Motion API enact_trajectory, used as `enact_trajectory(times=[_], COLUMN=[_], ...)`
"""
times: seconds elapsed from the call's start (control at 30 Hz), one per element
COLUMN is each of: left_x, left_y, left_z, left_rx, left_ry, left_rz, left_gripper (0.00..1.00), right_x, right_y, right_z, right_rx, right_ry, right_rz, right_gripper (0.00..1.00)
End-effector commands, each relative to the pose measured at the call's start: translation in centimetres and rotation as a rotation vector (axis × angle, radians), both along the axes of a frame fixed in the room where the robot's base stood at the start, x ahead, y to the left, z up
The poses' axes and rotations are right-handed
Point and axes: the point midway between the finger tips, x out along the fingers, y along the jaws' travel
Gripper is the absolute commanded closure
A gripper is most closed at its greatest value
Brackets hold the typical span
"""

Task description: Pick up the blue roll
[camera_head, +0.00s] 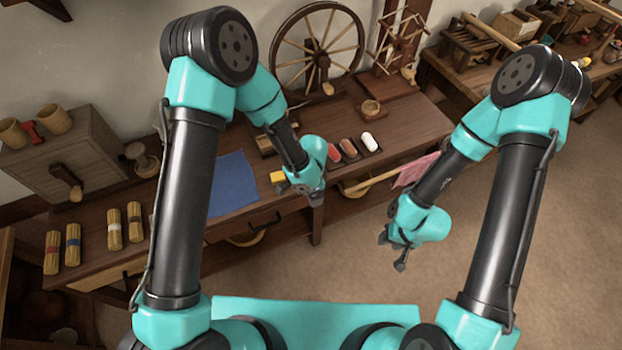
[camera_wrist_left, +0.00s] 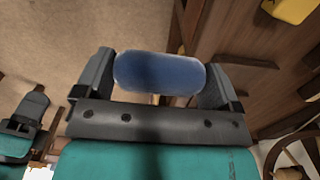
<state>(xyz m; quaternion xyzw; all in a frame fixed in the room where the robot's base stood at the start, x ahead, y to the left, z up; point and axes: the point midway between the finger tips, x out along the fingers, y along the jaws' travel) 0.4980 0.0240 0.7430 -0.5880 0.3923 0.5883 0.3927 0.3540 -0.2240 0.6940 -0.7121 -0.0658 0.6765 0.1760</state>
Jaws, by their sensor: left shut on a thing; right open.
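The blue roll (camera_wrist_left: 160,73) lies crosswise between the two fingers of my left gripper (camera_wrist_left: 158,82) in the left wrist view. The fingers are shut on its ends. In the head view my left gripper (camera_head: 316,198) hangs at the table's front edge, and the blue roll is hidden there. My right gripper (camera_head: 393,253) is open and apart from the table, over the floor.
Red (camera_head: 333,153), pinkish (camera_head: 348,148) and white (camera_head: 369,141) rolls sit on the table (camera_head: 412,122) behind my left gripper. A yellow object (camera_head: 278,177) is to its left, with a blue cloth (camera_head: 232,184) further left. A spinning wheel (camera_head: 318,45) stands behind.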

Motion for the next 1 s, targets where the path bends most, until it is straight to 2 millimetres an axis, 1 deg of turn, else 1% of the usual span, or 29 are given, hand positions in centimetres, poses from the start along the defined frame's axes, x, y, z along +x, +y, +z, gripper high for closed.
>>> enact_trajectory(times=[0.13, 0.3, 1.0], left_x=[-1.2, -1.6, -1.6], left_y=[0.0, -0.1, -0.1], left_z=[0.1, 0.2, 0.2], left_rx=[0.000, -0.001, -0.001], left_ry=[0.000, 0.000, 0.000], left_rz=[-0.001, 0.000, 0.002], left_gripper=[0.34, 0.34, 0.34], right_x=[0.0, 0.0, 0.0], right_y=[0.0, 0.0, 0.0], right_z=[0.0, 0.0, 0.0], right_rx=[0.000, 0.000, 0.000], right_ry=[0.000, 0.000, 0.000], right_rz=[0.000, 0.000, 0.000], right_gripper=[0.57, 0.57, 0.57])
